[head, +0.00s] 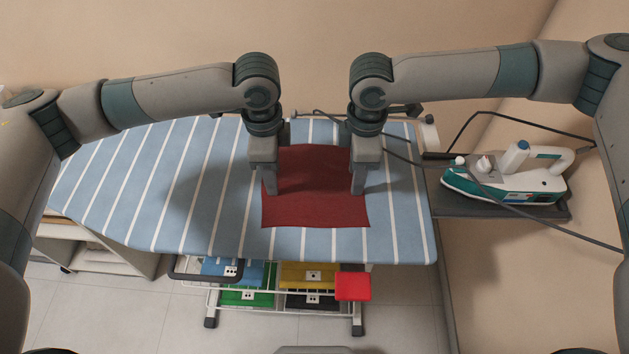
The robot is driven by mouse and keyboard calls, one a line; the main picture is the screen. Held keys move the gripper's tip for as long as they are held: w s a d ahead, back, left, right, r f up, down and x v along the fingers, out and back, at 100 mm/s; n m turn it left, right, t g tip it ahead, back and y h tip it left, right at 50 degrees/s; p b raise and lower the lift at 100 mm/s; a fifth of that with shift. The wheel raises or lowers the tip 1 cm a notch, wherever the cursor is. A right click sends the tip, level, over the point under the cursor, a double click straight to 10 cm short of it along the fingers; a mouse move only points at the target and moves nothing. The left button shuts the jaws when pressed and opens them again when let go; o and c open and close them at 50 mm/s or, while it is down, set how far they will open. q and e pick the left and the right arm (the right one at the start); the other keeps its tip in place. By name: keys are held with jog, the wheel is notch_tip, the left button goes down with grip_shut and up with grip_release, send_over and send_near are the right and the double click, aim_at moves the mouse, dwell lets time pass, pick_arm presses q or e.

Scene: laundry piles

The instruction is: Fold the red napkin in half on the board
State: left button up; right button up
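The red napkin (315,195) lies spread out on the blue and white striped ironing board (150,190), with its near edge close to the board's near side. My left gripper (269,190) points down at the napkin's left edge. My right gripper (358,190) points down at its right edge. Both fingertips overlap the napkin in the picture. I cannot tell whether they touch or pinch the cloth, nor whether the fingers are open or shut. The grippers hide parts of the napkin's side edges.
A white and teal iron (510,175) stands on a dark tray (490,208) right of the board, with a cord across the board's far side. A cart with coloured bins (248,298) and a red box (352,286) is below. The board's left side is clear.

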pick_arm(q)
jog(key=shift+c, duration=0.6)
pick_arm(e)
jog(key=shift+c, duration=0.6)
pick_arm(q)
grip_shut()
pick_arm(e)
grip_shut()
pick_arm(q)
jog(key=shift+r, duration=0.1)
pick_arm(e)
jog(key=shift+r, duration=0.15)
